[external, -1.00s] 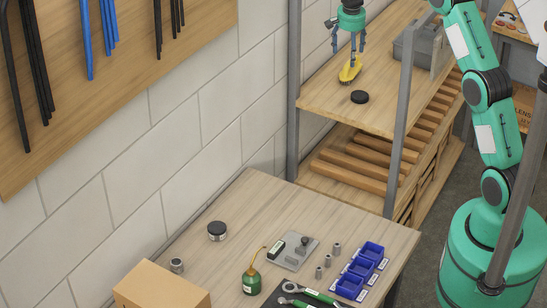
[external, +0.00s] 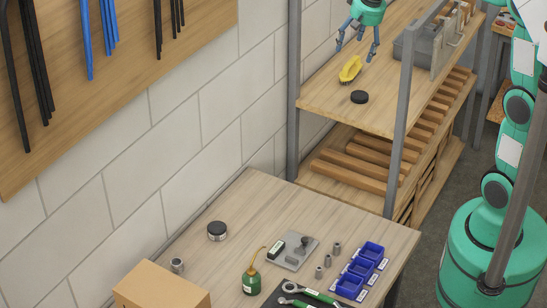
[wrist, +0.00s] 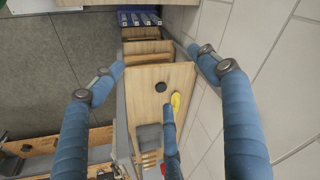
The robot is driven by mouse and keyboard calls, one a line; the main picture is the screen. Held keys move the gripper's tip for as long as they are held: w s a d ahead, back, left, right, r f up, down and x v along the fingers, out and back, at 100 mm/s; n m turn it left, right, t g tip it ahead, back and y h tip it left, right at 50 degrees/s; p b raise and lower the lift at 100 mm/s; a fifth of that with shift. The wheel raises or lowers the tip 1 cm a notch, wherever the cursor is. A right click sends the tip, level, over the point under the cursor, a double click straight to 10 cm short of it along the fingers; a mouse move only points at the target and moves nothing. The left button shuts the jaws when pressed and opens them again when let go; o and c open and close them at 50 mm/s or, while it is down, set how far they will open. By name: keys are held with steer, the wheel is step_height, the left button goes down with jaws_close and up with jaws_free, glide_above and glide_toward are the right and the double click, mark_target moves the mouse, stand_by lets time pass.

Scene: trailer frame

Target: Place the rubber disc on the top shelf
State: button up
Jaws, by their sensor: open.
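The rubber disc (external: 360,97), black and round, lies flat on the upper wooden shelf board (external: 385,116) near its front edge. It also shows in the wrist view (wrist: 160,87). A yellow brush-like item (external: 350,69) lies on the same board just behind the disc; the wrist view shows it beside the disc (wrist: 175,101). My gripper (external: 356,50), with blue fingers, is above the board, clear of both items. In the wrist view my gripper (wrist: 157,62) has its fingers spread wide with nothing between them.
A grey bin (external: 404,46) stands farther along the shelf. Grey posts (external: 398,135) frame the shelf, with a slatted level (external: 352,171) below.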

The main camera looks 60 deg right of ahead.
steer(key=s+a+r+n+t, duration=0.25)
steer(key=s+a+n, duration=0.25)
steer(key=s+a, duration=0.8)
steer(key=s+a+f+n, duration=0.2)
steer(key=s+a, duration=0.1)
steer(key=s, duration=0.4)
steer(key=s+a+f+n+y, duration=0.1)
steer(key=s+a+f+n, duration=0.1)
steer(key=s, duration=0.6)
steer(key=shift+s+a+f, duration=0.2)
steer(key=shift+s+a, duration=0.1)
steer(key=shift+a, duration=0.2)
steer(key=shift+f, duration=0.15)
step_height(320, 180, down, 16)
steer(key=b, duration=1.6)
steer(key=shift+r, duration=0.2)
